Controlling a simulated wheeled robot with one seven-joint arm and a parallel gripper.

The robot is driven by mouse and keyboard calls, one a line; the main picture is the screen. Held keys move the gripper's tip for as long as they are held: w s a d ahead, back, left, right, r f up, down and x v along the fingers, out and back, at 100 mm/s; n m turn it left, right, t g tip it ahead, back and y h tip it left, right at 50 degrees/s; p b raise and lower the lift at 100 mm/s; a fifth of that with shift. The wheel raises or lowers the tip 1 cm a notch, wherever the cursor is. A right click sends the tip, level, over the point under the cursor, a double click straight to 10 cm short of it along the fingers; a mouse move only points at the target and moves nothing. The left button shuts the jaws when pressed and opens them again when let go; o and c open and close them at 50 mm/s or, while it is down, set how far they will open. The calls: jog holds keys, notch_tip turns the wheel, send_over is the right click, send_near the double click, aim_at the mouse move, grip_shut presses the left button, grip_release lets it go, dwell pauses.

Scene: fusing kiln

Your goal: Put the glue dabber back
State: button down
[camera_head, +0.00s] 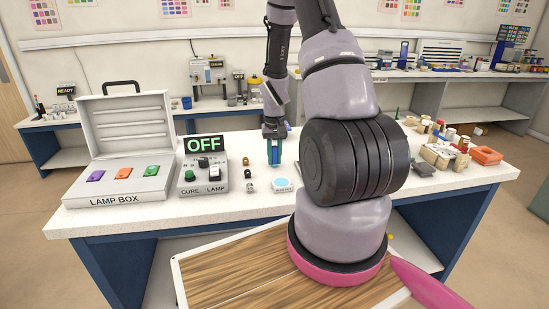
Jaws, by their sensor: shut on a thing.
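My gripper (275,163) points down over the white table, between the control box and my own arm. Its teal fingers are shut on a slim dark-blue thing (275,149). I take this to be the glue dabber, but it is small and mostly covered by the fingers. I cannot tell whether its lower end touches the table. A small white dish with a light-blue round top (283,184) sits just in front of the gripper. I cannot tell whether this is the dabber's place.
Small dark and brass-coloured pieces (248,173) stand left of the gripper. The control box (203,178), its sign reading OFF, and the open lamp box (120,185) are further left. Jars and blocks (445,152) and an orange tray (486,156) crowd the right end.

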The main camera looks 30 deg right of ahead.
aim_at(274, 146)
jog(key=shift+f, duration=0.1)
jog(key=c, duration=0.7)
grip_release()
notch_tip(274, 146, up, 12)
jog(key=shift+r, duration=0.15)
jog(key=s+a+r+t, duration=0.2)
jog(key=s+a+r, duration=0.2)
jog(key=r, duration=0.5)
jog(key=s+a+r+t+y, duration=0.1)
jog(key=s+a+r+t, duration=0.1)
jog(key=s+a+r, duration=0.3)
jog(key=s+a+r+m+t+y, duration=0.1)
jog(key=s+a+r+t, duration=0.2)
jog(key=s+r, duration=0.7)
notch_tip(274, 146, up, 3)
jog(key=shift+s+a+f, duration=0.2)
jog(key=shift+s+a, duration=0.15)
jog(key=shift+a, duration=0.35)
